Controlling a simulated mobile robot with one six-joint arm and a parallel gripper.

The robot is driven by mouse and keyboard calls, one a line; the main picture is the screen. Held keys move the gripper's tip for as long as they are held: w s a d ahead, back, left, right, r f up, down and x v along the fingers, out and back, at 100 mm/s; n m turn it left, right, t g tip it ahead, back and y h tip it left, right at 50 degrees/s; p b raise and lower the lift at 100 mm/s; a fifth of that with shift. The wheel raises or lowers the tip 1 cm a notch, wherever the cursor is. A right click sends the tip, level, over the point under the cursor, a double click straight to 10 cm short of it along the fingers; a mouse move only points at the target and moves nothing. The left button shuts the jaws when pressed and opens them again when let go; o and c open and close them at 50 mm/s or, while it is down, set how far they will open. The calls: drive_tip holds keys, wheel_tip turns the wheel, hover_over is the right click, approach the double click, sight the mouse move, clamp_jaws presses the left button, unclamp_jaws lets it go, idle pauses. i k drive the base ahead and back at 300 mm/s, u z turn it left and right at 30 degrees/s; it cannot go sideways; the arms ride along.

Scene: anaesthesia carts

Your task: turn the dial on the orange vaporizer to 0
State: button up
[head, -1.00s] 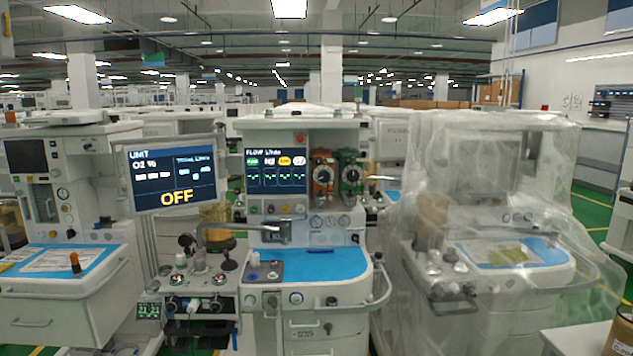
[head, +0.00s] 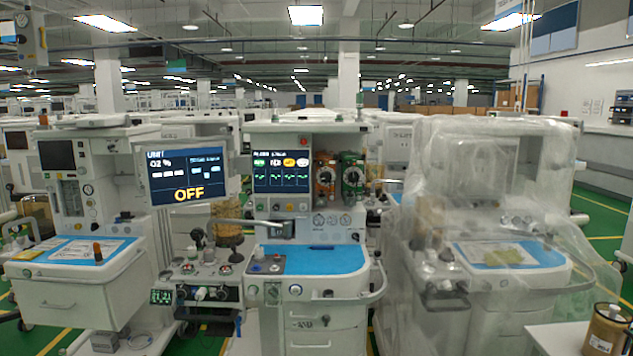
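The orange vaporizer (head: 326,184) is mounted upright on the middle anaesthesia cart (head: 310,216), just right of its flow screen. Its round dial (head: 326,175) faces me, dark with a pale centre. The number it points at is too small to read. A green vaporizer (head: 352,184) with a similar dial stands right beside it. My gripper is not in view.
A monitor (head: 186,176) reading OFF juts out left of the middle cart. A blue work surface (head: 325,261) lies below the vaporizers. A plastic-covered cart (head: 485,290) stands close on the right, another cart (head: 75,290) on the left. A white table (head: 560,338) with a brown container (head: 606,328) is front right.

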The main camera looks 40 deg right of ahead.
sight(326, 177)
drive_tip(key=z, duration=0.15)
drive_tip(key=i, duration=0.9)
drive_tip(key=u, duration=0.05)
